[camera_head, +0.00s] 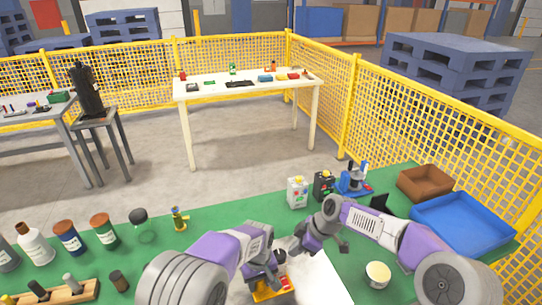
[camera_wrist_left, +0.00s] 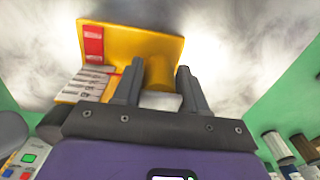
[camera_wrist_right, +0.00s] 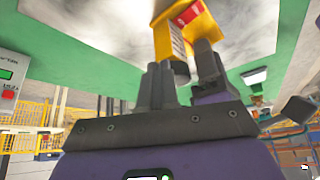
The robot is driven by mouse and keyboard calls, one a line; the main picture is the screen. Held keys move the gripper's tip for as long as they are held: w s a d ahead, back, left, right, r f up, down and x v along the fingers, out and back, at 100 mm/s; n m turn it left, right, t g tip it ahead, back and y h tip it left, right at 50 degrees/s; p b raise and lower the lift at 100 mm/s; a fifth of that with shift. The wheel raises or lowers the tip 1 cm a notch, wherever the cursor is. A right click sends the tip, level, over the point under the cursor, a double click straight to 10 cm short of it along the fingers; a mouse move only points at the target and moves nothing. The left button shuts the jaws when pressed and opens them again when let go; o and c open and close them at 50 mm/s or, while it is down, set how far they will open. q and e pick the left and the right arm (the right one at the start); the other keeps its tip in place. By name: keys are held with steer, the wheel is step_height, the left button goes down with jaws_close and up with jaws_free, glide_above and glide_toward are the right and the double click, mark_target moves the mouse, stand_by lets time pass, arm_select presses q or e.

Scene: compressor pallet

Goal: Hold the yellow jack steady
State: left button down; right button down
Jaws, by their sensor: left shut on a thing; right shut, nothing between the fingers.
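The yellow jack (camera_head: 272,293) is at the bottom middle of the head view, on a pale plate (camera_head: 322,278), partly hidden by my left arm. In the left wrist view the jack (camera_wrist_left: 150,50) has a red and white label and a yellow post. My left gripper (camera_wrist_left: 160,78) is shut on that post, one finger on each side. My right gripper (camera_wrist_right: 183,72) is shut with nothing in it. In the right wrist view the jack (camera_wrist_right: 183,32) shows just beyond its fingertips; I cannot tell whether they touch it.
At the right are a blue tray (camera_head: 470,222), a brown box (camera_head: 425,181) and a round cream tub (camera_head: 378,274). Yellow mesh fencing stands beyond.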

steer(key=shift+a+f, duration=0.15)
stand_by(0.7)
steer(key=shift+s, duration=0.45)
steer(key=shift+s+a, duration=0.3)
steer(key=shift+s, duration=0.65)
steer(key=shift+s+a, duration=0.15)
steer(key=shift+s, duration=0.1)
step_height(320, 180, up, 6)
steer(key=shift+d, duration=0.45)
stand_by(0.4)
